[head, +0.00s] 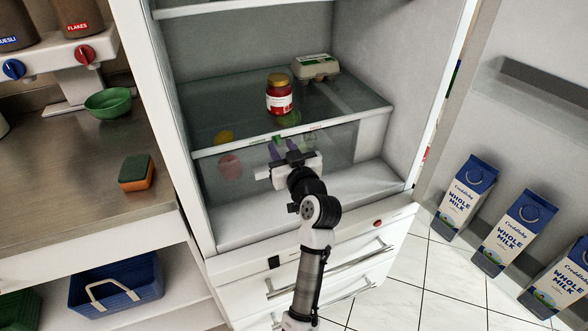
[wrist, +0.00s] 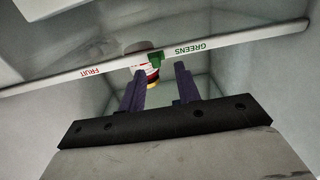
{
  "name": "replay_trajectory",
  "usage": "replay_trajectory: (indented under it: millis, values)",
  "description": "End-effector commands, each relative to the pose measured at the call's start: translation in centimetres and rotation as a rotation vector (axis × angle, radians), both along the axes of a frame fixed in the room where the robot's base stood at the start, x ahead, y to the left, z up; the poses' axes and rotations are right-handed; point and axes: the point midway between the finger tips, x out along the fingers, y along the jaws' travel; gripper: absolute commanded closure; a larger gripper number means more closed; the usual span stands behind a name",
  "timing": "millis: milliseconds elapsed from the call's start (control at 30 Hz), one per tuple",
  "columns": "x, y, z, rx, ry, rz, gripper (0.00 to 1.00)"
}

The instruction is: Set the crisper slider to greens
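The crisper slider (head: 277,139) is a small green knob on the white rail (head: 240,148) at the front of the fridge's glass shelf. In the wrist view, the rail carries a red FRUIT label (wrist: 91,71) at left and a green GREENS label (wrist: 189,48) at right. A green part on the rail lies between the labels, nearer GREENS. My gripper (head: 282,148) is open in front of the rail, its purple fingers (wrist: 160,88) apart.
A red jar (head: 279,98) and an egg carton (head: 315,67) stand on the glass shelf above the crisper. Fruit and something green show dimly through the glass. The fridge door with milk cartons (head: 466,197) is open at right. A counter with a sponge (head: 137,173) is at left.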

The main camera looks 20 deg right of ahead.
Motion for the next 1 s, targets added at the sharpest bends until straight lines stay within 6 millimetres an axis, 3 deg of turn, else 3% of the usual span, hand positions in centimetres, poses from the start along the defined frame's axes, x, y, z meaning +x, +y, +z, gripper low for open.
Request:
replay_trajectory:
  millis: [300,500,700,1000]
  values:
    - [-7.4,-0.3,-0.3,-0.001,0.000,-0.003,0.67]
    - [-10.4,-0.3,-0.2,0.000,0.000,0.000,0.67]
    - [-11.4,-0.2,-0.1,-0.001,0.001,0.003,0.67]
    - [-11.4,-0.3,0.0,0.000,0.001,0.003,0.67]
